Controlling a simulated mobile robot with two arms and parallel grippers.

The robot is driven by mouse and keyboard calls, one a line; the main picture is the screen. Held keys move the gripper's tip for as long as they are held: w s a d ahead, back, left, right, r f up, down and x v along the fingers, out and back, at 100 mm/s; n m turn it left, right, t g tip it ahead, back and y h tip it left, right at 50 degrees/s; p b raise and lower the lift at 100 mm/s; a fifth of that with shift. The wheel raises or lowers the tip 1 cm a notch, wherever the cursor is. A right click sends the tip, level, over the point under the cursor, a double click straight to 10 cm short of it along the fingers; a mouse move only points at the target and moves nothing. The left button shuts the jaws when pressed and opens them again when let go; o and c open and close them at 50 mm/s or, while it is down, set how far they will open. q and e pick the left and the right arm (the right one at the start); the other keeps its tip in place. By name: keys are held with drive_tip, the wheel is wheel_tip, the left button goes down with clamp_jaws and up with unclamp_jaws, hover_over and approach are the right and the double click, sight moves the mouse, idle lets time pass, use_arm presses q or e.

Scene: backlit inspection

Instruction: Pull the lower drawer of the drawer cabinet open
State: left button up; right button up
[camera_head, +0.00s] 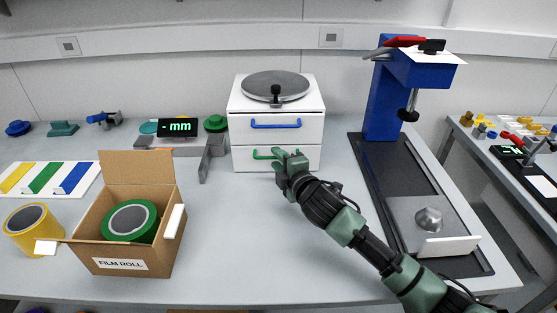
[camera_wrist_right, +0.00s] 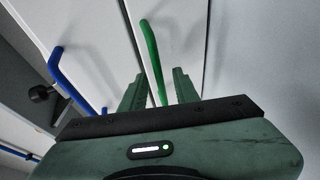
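The white drawer cabinet (camera_head: 235,108) stands at the back middle of the table. Its upper drawer has a blue handle (camera_head: 276,124), and its lower drawer has a green handle (camera_head: 259,155). Both drawers look closed in the head view. My right gripper (camera_head: 284,155) is in front of the lower drawer and hides the right part of the green handle. In the right wrist view, the green handle (camera_wrist_right: 150,50) runs between the two fingers of my right gripper (camera_wrist_right: 159,78), which stand apart with gaps beside it. My left gripper is not in view.
A blue press stand (camera_head: 384,100) on a dark base is right of the cabinet. A cardboard box (camera_head: 118,258) with a green roll stands front left. A grey caliper-like tool (camera_head: 205,160) lies just left of the cabinet. The tabletop (camera_head: 235,235) before the drawers is clear.

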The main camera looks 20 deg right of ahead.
clamp_jaws()
idle(1.4)
